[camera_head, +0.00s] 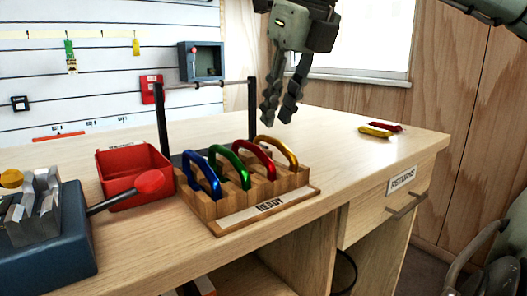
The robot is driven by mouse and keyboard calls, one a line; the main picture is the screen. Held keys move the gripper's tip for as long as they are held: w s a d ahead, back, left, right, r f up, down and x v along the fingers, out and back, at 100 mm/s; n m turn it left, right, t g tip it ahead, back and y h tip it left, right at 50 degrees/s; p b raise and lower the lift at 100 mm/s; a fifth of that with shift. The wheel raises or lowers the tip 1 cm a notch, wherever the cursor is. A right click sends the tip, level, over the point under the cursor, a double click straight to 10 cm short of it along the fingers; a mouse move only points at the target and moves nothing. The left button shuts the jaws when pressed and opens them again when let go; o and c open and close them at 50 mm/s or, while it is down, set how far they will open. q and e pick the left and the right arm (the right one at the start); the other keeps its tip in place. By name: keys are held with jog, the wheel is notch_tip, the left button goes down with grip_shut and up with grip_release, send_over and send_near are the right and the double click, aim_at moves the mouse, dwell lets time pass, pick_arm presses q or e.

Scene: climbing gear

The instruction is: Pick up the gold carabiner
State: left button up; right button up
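The gold carabiner (281,149) stands upright in the wooden rack (228,206), at the right end of a row. Red (255,158), green (231,166) and blue (203,173) carabiners stand to its left. The rack has a label reading READY (270,205). My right gripper (278,117) is above the gold carabiner, pointing down, with its fingertips a little apart and nothing between them. It looks clear of the carabiner. My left gripper is not in view.
A black-framed bar (206,85) stands behind the rack. A red bin (133,173) and a blue device with a red-knobbed lever (65,245) are at left. Yellow (375,131) and red (386,125) items lie at right. The tabletop (350,155) between them and the rack is clear.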

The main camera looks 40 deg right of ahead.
aim_at(273, 139)
jog(key=x, duration=0.2)
jog(key=s+x, duration=0.1)
jog(key=x, duration=0.2)
jog(key=shift+a+f, duration=0.15)
jog(key=shift+w+f, duration=0.25)
jog(key=shift+f, duration=0.2)
grip_shut()
